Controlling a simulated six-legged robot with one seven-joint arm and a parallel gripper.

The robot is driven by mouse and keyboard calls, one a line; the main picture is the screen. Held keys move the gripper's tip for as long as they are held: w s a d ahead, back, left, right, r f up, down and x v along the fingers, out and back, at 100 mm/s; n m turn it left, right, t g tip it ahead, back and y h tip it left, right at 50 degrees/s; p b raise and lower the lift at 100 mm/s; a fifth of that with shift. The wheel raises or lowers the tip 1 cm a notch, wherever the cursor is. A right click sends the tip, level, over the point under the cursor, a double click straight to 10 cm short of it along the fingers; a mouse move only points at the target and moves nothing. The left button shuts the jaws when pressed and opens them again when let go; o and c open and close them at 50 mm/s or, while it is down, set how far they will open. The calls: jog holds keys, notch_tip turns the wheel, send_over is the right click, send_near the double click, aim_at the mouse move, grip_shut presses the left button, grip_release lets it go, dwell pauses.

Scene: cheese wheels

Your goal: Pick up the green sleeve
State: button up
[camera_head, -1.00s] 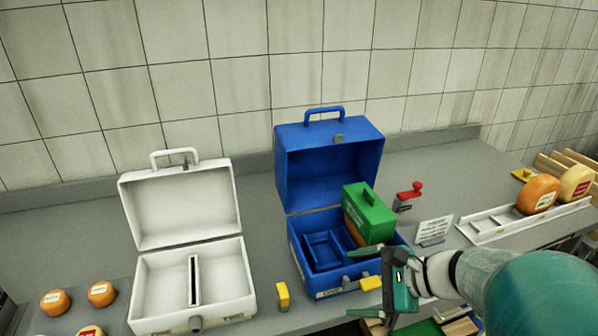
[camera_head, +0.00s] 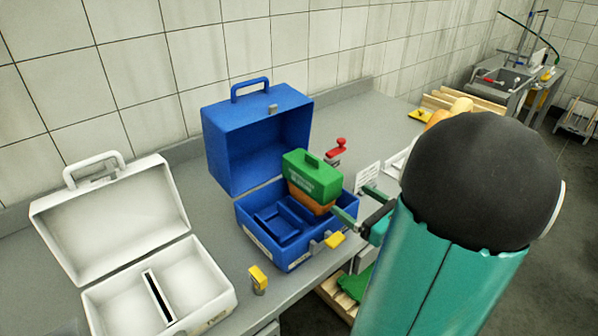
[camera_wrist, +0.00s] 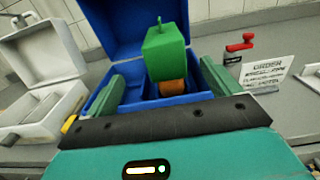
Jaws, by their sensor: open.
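The green sleeve (camera_head: 312,175) has a handle on top and sits over an orange cheese wheel (camera_head: 308,201) in the right part of the open blue case (camera_head: 275,262). In the wrist view the green sleeve (camera_wrist: 166,52) stands ahead, slightly right of the middle between my fingers. My gripper (camera_head: 358,203) is at the front right of the blue case, its fingers apart and empty. In the wrist view the fingers of my gripper (camera_wrist: 163,85) reach toward the case on either side, short of the sleeve. My arm hides part of the bench at right.
An open white case (camera_head: 205,290) stands at left. A tiled wall backs the grey bench.

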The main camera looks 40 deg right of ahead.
aim_at(335, 185)
jog(key=w, duration=0.8)
jog(key=shift+w+d, duration=0.1)
jog(key=shift+d, duration=0.25)
jog(key=w, duration=0.5)
jog(key=shift+a+f, duration=0.15)
jog(key=shift+a, duration=0.05)
jog(key=c, duration=1.1)
